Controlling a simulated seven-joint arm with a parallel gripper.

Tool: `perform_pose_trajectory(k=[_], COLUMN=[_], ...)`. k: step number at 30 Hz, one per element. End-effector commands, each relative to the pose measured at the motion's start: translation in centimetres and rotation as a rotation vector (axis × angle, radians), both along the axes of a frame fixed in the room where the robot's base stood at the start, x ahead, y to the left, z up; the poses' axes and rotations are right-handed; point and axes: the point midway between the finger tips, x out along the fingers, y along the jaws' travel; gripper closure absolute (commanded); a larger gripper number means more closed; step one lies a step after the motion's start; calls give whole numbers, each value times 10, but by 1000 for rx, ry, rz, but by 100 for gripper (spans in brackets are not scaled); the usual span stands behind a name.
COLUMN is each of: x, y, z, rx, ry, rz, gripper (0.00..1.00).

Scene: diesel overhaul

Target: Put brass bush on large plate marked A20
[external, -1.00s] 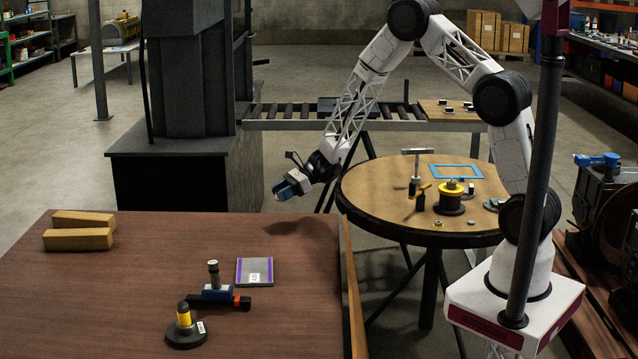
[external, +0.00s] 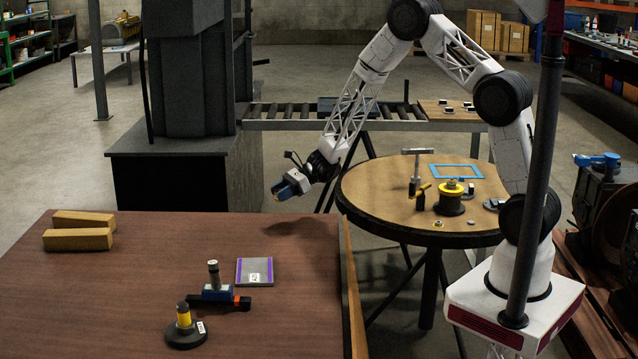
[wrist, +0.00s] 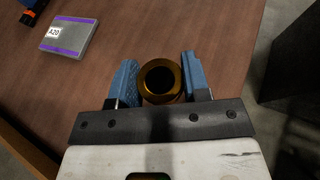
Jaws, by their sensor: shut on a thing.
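My gripper (wrist: 160,84) is shut on the brass bush (wrist: 149,92), a gold ring with a dark bore held between the blue fingers in the wrist view. In the external view my gripper (external: 281,195) hangs in the air beyond the far right part of the brown table; the bush is barely visible there. The large plate marked A20 (external: 243,271) lies flat on that table, grey with purple edge stripes and a white label. It also shows in the wrist view (wrist: 82,45) at upper left, with "A20" readable. The plate is bare and apart from my gripper.
A blue and black tool (external: 217,293) with an upright post sits just left of and nearer than the plate. A black base with a yellow post (external: 184,327) stands nearer still. Wooden blocks (external: 79,239) lie far left. A round table (external: 375,200) holds several parts.

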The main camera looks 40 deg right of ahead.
Motion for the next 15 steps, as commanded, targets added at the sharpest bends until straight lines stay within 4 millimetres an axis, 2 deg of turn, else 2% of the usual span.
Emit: perform_pose_trajectory(k=[8, 15], x=[-17, -44], y=[38, 90], z=[3, 6], rx=[2, 1], ry=[-2, -3], rz=[26, 62], gripper=[88, 88])
